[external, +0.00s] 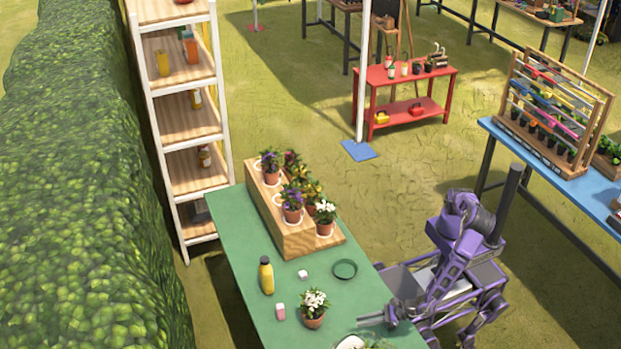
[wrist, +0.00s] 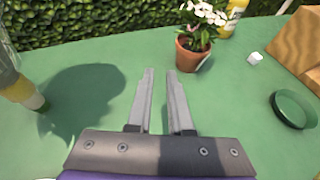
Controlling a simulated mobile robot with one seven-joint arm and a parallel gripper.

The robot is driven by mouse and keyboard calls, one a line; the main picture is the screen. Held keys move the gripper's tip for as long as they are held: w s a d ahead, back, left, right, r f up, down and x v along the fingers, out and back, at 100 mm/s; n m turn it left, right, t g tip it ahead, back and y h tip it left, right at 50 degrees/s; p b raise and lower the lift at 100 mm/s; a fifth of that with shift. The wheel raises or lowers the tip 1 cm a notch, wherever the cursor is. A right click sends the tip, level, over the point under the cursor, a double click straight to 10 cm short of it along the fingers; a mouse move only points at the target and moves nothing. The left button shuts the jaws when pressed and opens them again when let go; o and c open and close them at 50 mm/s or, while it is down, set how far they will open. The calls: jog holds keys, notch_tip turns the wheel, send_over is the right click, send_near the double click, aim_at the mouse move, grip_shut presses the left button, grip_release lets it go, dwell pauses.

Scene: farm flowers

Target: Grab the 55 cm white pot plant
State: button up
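A plant with white flowers in a terracotta pot (external: 314,310) stands upright on the green table (external: 235,235). It also shows in the wrist view (wrist: 194,55), ahead and slightly right of the fingers. A second white-flowered potted plant (external: 325,218) stands in the near end of the stepped wooden stand (external: 305,241). No size mark is readable on either. My gripper (external: 362,319) is over the table's right side, apart from the near plant. In the wrist view my gripper (wrist: 160,73) is open, with nothing between its two fingers.
A yellow bottle (external: 266,277), a pink-and-white block (external: 279,312), a small white cube (external: 303,274) and a green saucer (external: 345,270) lie around the near plant. A partly cut-off white object (external: 350,343) is at the bottom edge. Bare table lies between fingers and plant.

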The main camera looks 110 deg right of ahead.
jog(key=shift+s+a, duration=0.1)
jog(key=shift+s, duration=0.05)
dwell(0.3)
jog(key=p, duration=0.1)
send_over(313, 312)
jog(key=s+a, duration=0.2)
jog(key=s, duration=0.3)
notch_tip(313, 312, down, 4)
jog(key=shift+m+g+h, duration=0.3)
jog(key=shift+m+h, duration=0.1)
jog(key=shift+x, duration=3.05)
jog(key=shift+a+f, duration=0.2)
jog(key=shift+c, duration=0.3)
grip_shut()
jog(key=shift+r, duration=0.1)
